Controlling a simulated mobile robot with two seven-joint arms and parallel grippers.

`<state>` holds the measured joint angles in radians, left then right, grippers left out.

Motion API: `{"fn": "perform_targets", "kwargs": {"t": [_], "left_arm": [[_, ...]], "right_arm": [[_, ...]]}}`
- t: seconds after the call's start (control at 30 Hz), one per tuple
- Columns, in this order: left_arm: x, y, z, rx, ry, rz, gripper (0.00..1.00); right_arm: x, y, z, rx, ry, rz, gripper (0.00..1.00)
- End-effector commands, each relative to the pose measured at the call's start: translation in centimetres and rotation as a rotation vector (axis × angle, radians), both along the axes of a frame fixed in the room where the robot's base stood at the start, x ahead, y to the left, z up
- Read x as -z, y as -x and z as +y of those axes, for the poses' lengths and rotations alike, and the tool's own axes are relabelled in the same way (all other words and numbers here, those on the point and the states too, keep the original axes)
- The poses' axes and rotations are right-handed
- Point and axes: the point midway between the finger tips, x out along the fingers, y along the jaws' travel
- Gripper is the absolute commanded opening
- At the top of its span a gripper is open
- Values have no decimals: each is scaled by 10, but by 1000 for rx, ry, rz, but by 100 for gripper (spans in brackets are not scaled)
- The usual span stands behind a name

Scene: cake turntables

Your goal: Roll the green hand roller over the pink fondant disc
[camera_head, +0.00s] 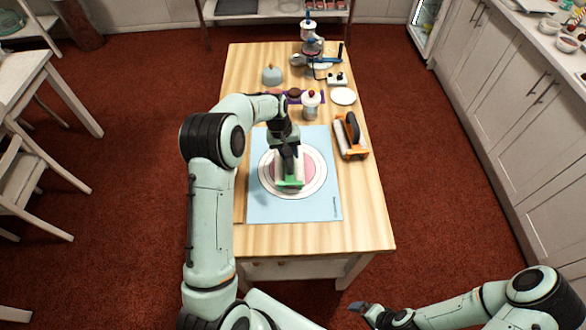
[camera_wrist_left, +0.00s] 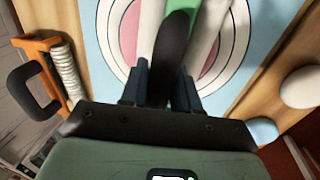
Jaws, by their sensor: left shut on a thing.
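The pink fondant disc (camera_head: 308,168) lies on a white round with dark rings, on a light blue mat (camera_head: 265,211). It also shows in the wrist view (camera_wrist_left: 129,32). My left gripper (camera_head: 288,153) points down over the disc, shut on the dark handle (camera_wrist_left: 172,45) of the green hand roller (camera_head: 290,184). The roller is over the disc and hides part of it; whether it touches cannot be told. My right gripper (camera_head: 363,309) is at the bottom, away from the table; its jaws are too small to read.
An orange-framed roller (camera_head: 351,138) with a black handle lies right of the mat. A white jar with a red knob (camera_head: 311,105), a white plate (camera_head: 343,96) and a grey-blue domed thing (camera_head: 271,74) stand farther back. The wooden table's (camera_head: 365,220) front strip is clear.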

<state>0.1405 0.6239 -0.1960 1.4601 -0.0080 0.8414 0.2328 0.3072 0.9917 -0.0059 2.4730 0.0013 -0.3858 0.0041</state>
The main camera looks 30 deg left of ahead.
Motion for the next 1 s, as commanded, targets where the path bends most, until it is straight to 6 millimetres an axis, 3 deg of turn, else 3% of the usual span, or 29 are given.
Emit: {"fn": "perform_targets", "kwargs": {"t": [0.03, 1.0], "left_arm": [[9, 8, 3, -1, -1, 23, 0], [8, -2, -14, 3, 3, 18, 0]], "right_arm": [[2, 2, 0, 0, 0, 3, 100], [-2, -3, 0, 0, 0, -3, 100]]}}
